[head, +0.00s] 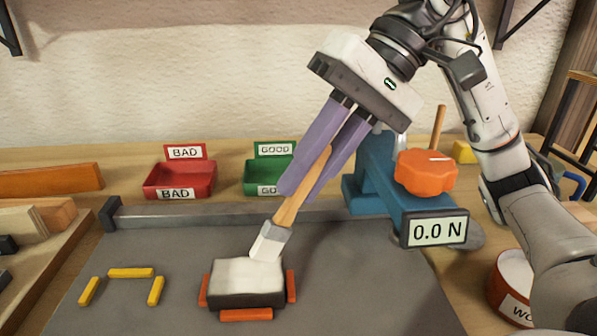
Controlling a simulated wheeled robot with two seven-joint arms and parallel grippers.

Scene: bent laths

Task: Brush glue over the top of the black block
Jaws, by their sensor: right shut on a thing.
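The black block (246,299) sits on the grey mat, with orange stops along its left, right and front sides. A whitish layer (246,275) covers most of its top. My right gripper (302,190) is shut on the wooden handle of a brush (290,209). The brush is tilted, with its pale bristles (267,246) pointing down at the back right part of the block's top. The bristles appear to touch the white layer, though exact contact is hard to tell. My left gripper is not in view.
Yellow stops (131,273) mark an empty place on the grey mat (350,290). A red BAD bin (180,181) and a green GOOD bin (262,177) stand behind. A blue device (378,178) with an orange knob reads 0.0 N. A pot (510,285) stands at right.

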